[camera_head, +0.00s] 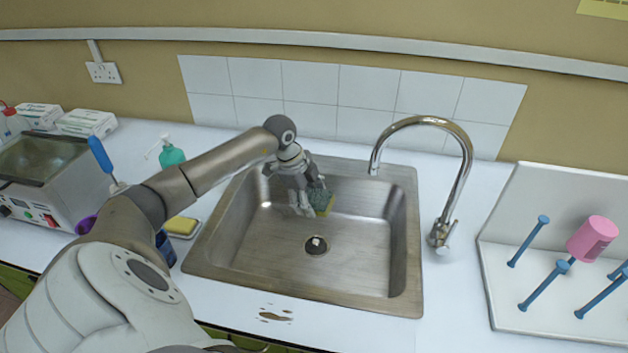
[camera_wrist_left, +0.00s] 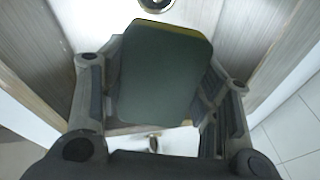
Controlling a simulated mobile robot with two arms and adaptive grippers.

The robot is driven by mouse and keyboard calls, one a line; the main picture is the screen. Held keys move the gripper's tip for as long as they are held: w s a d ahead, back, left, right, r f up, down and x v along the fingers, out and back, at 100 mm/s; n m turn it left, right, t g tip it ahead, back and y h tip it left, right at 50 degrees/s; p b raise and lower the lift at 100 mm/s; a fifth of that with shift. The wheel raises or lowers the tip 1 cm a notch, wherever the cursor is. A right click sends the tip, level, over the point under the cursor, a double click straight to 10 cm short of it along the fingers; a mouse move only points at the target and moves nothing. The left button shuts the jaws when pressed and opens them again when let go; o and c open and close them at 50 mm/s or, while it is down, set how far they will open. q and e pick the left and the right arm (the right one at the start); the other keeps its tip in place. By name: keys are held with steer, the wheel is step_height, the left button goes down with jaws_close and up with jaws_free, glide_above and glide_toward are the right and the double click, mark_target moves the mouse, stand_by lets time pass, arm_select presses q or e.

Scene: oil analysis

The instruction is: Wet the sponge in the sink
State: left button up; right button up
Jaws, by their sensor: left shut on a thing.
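The sponge (camera_head: 320,199), with a dark green face and a yellow side, is in the sink (camera_head: 290,274), over its back part. My left gripper (camera_head: 305,205) is shut on the sponge and holds it inside the basin. In the left wrist view the sponge's green face (camera_wrist_left: 165,75) fills the space between the fingers of my left gripper (camera_wrist_left: 160,110). The faucet (camera_head: 450,190) stands at the sink's right, its spout curving over the back right of the basin. No water stream shows. The sponge is left of the spout. My right gripper is not in view.
A yellow sponge (camera_head: 181,226) lies on a small dish left of the sink. A teal bottle (camera_head: 172,156) stands behind it. A white rack with blue pegs (camera_head: 535,241) and a pink cup (camera_head: 592,239) is at the right. A brown spill (camera_head: 274,314) lies in front of the sink.

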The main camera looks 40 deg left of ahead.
mark_target(313, 196)
arm_select(q)
steer(key=shift+r, duration=0.1)
stand_by(0.3)
step_height(313, 196, up, 4)
steer(key=p, duration=0.3)
stand_by(0.3)
steer(key=shift+s+f, duration=0.1)
steer(key=shift+f, duration=0.1)
stand_by(0.3)
